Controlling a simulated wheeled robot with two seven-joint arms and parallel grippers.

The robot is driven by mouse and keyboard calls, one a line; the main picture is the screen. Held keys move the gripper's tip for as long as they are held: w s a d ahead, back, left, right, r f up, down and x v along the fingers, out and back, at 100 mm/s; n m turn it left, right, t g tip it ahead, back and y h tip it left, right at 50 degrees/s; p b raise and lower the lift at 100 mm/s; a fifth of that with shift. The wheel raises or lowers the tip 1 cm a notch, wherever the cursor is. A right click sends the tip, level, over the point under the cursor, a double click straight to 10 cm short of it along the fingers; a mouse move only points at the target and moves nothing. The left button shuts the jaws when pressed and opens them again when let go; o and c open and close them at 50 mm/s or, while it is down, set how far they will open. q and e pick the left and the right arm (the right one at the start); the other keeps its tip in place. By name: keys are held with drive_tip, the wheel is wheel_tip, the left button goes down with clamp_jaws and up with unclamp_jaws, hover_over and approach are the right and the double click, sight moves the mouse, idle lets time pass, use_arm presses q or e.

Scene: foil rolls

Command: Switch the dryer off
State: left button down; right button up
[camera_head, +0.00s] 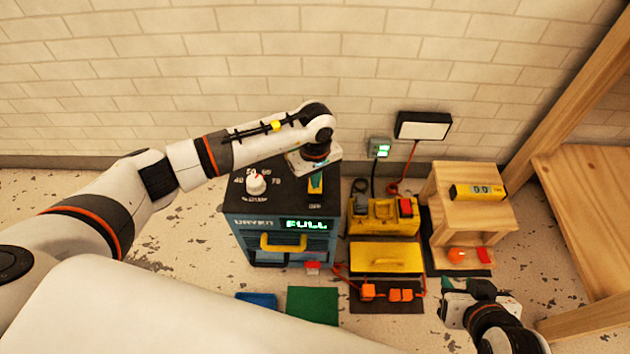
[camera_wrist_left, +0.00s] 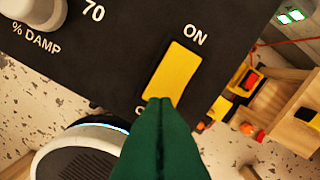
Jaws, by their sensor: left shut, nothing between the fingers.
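The dryer (camera_head: 250,222) is a dark box with a black top, and its green display (camera_head: 306,225) reads FULL. A yellow rocker switch (camera_head: 316,188) sits on the right of its top. In the left wrist view the switch (camera_wrist_left: 173,71) has ON printed at its far end; the label at its near end is mostly hidden by my fingers. My left gripper (camera_wrist_left: 160,103) is shut and empty, its green fingertips over or at the switch's near end; I cannot tell whether they touch. My right gripper (camera_head: 447,284) is low at the right, away from the dryer; its opening is unclear.
A white knob (camera_head: 257,184) stands on the dryer's top, left of the switch. Right of the dryer are a yellow toolbox (camera_head: 385,257) and a wooden step stool (camera_head: 470,185) with a yellow meter (camera_head: 478,191). A green mat (camera_head: 312,305) lies in front.

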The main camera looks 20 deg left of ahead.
use_arm(q)
drive_tip(key=shift+f, duration=0.1)
use_arm(e)
drive_tip(key=shift+w+r+t, duration=0.15)
drive_tip(key=shift+w+t, duration=0.15)
idle(0.5)
use_arm(q)
drive_tip(key=shift+f, duration=0.15)
use_arm(e)
drive_tip(key=shift+w+a+r+t, duration=0.2)
drive_tip(key=shift+w+r+t, duration=0.15)
drive_tip(key=shift+w, duration=0.25)
drive_tip(key=shift+r, duration=0.1)
use_arm(q)
drive_tip(key=shift+f+b, duration=0.3)
drive_tip(key=shift+b, duration=0.2)
use_arm(e)
drive_tip(key=shift+w+a+r+t+y, duration=0.4)
drive_tip(key=shift+w+r+t, duration=0.15)
drive_tip(key=shift+w+t, duration=0.2)
use_arm(q)
drive_tip(key=shift+f, duration=0.1)
use_arm(e)
drive_tip(key=shift+w+a+r, duration=0.1)
drive_tip(key=shift+w+r, duration=0.05)
drive_tip(key=shift+r, duration=0.05)
drive_tip(key=shift+w+r+t, duration=0.15)
drive_tip(key=shift+t, duration=0.15)
